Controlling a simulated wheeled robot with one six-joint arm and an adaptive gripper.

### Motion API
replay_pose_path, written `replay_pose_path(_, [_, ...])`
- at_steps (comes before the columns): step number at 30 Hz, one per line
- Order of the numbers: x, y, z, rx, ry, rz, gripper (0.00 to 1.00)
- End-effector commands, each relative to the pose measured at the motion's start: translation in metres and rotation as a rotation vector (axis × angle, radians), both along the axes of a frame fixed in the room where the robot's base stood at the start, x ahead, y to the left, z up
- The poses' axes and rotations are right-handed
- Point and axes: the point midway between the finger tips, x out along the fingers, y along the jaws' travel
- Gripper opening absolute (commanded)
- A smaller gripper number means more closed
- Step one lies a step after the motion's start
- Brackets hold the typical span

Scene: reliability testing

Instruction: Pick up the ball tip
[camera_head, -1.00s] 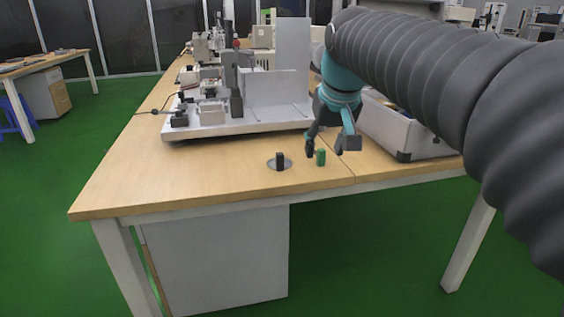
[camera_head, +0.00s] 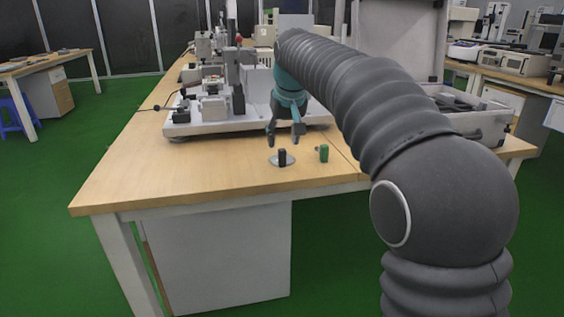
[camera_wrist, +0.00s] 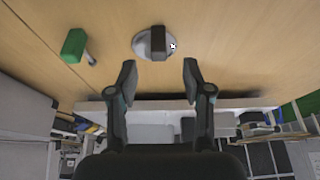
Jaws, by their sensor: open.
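A small black block (camera_head: 282,158) stands on a round grey disc (camera_head: 291,160) near the table's front edge. To its right stands a small green block (camera_head: 324,153). In the wrist view, a short metallic stub shows beside the green block (camera_wrist: 74,45), and the black block (camera_wrist: 158,43) lies over the grey disc (camera_wrist: 141,44). I cannot tell which piece is the ball tip. My gripper (camera_head: 285,132) is open and empty, above and behind the black block. In the wrist view, the black block is ahead of the gap between my fingertips (camera_wrist: 159,77), apart from them.
A white test fixture (camera_head: 210,122) stands on the wooden table (camera_head: 180,175) behind and left of my gripper. An open grey case (camera_head: 490,120) is on the right. The table front left of the disc is clear.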

Motion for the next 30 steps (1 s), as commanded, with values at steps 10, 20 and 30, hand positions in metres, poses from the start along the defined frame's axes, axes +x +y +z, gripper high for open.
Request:
replay_pose_path(10, [0.008, 0.002, -0.020, 0.000, 0.000, 0.000, 0.50])
replay_pose_path(20, [0.022, 0.005, -0.058, 0.000, 0.000, 0.000, 0.50])
replay_pose_path(30, [0.023, 0.006, -0.059, 0.000, -0.001, 0.000, 0.25])
